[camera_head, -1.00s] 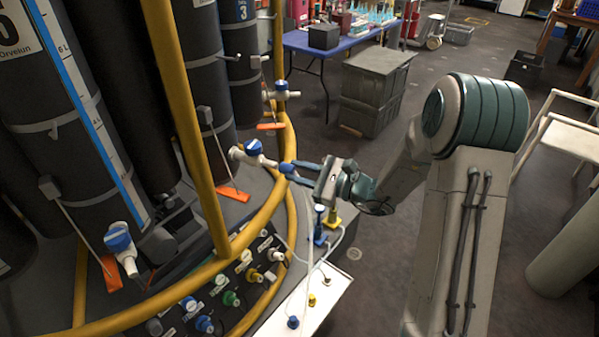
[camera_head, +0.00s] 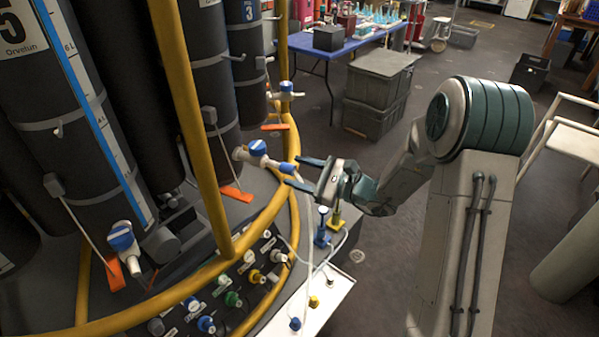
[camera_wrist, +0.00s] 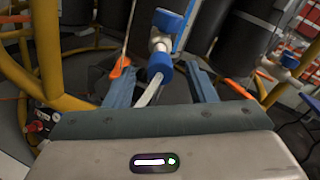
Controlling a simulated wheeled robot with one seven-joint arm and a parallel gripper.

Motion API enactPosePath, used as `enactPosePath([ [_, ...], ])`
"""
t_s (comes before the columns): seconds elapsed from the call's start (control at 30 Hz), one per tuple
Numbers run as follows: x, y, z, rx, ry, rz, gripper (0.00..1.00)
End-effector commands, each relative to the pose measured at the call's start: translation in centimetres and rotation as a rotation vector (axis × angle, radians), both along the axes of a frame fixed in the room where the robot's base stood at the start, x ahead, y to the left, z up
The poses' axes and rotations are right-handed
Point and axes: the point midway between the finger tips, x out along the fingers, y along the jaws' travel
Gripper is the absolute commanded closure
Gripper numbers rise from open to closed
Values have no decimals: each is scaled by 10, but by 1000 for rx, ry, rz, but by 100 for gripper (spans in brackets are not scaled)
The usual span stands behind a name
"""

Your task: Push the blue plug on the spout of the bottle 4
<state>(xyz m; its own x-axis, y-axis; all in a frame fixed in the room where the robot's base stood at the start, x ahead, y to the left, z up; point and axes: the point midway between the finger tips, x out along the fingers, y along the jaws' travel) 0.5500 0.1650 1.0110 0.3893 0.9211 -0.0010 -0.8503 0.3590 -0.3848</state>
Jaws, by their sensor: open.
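The bottle spout (camera_head: 257,157) is a white valve with a blue knob (camera_head: 257,147). It juts out over the yellow rail, between the bottles marked 5 and 3; its own bottle's number is not readable. The blue plug (camera_head: 288,168) sits at the spout's outer end; it shows in the wrist view (camera_wrist: 160,66) in line with the white spout, with no clear gap. A white tube (camera_wrist: 150,92) runs down from near it. My gripper (camera_head: 304,173) is open, its two blue-grey fingers spread either side of the plug's line. The plug appears just beyond the fingertips, not gripped.
Yellow rails (camera_head: 270,215) curve around the dark bottles. Below stands a panel of coloured connectors (camera_head: 232,298). A white shelf (camera_head: 315,300) holds small plugs, beside blue and yellow stands (camera_head: 322,228). Other spouts (camera_head: 122,238) (camera_head: 286,96) stand to either side.

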Motion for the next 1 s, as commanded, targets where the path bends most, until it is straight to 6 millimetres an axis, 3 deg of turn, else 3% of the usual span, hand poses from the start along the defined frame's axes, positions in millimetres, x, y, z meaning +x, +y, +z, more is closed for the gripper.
enactPosePath([
  [0.6, -46, -110, -1, -1, -2, -4, 49],
  [0.77, -51, -122, -1, -1, 0, -3, 49],
  [1.0, -53, -124, 0, 0, 1, 0, 49],
])
